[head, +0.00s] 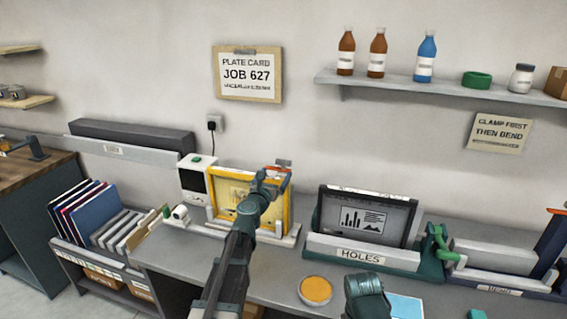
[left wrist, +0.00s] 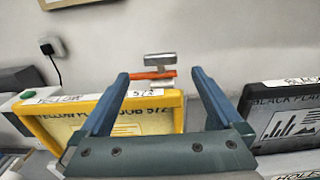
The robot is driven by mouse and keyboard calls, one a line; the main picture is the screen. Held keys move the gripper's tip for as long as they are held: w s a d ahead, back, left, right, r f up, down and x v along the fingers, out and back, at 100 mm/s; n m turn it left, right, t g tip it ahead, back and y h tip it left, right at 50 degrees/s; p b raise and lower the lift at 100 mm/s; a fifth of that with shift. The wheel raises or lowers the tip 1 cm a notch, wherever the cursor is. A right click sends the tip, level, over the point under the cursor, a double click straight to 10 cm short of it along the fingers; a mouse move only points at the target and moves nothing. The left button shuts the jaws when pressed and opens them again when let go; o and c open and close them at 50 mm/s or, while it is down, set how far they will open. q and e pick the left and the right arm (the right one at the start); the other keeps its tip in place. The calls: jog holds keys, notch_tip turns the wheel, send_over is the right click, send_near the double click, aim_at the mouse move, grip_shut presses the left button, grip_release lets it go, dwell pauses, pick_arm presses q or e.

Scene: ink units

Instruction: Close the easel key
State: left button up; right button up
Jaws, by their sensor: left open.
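The easel key appears to be the small orange bar with a grey block (head: 284,162) at the top right of the yellow-framed plate (head: 220,218). In the left wrist view the orange bar (left wrist: 150,74) lies across, just behind the plate's top edge, with the grey block above it. My left gripper (head: 272,179) is in front of the plate's right side and hides part of it. In the left wrist view my left gripper (left wrist: 160,76) is open, with the bar showing between its fingers. Contact with the bar cannot be told.
The black plate (head: 362,216) stands right in a green holder marked HOLES, with a green clamp (head: 437,246) at its end. A white box (head: 196,180) stands left of the yellow plate. An orange round dish (head: 315,290) lies on the bench front.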

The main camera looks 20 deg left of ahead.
aim_at(283, 163)
pick_arm(q)
jog(key=w, duration=1)
jog(key=shift+d, duration=0.2)
grip_shut()
